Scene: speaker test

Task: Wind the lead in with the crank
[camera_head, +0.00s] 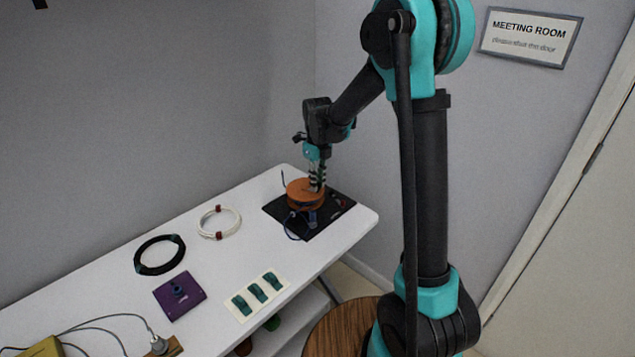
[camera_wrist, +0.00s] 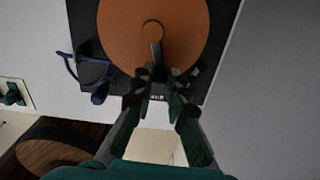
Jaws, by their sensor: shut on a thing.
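The orange reel (camera_head: 298,194) sits on a black base plate (camera_head: 277,210) at the far right end of the white table. It fills the top of the wrist view (camera_wrist: 125,28), with a round hub at its middle. The grey crank (camera_wrist: 156,50) reaches from near the hub toward my fingers. My gripper (camera_head: 316,186) points down over the reel, and its fingertips (camera_wrist: 160,74) are shut on the crank's handle, which they mostly hide. A dark blue lead (camera_head: 288,231) loops off the plate's front left side; it also shows in the wrist view (camera_wrist: 68,68).
A white cable coil (camera_head: 238,222) and a black coil (camera_head: 138,262) lie left of the plate. A purple box (camera_head: 190,303) and a cream panel with teal switches (camera_head: 281,276) lie nearer. A round wooden top (camera_head: 340,325) stands beside the table, below its edge.

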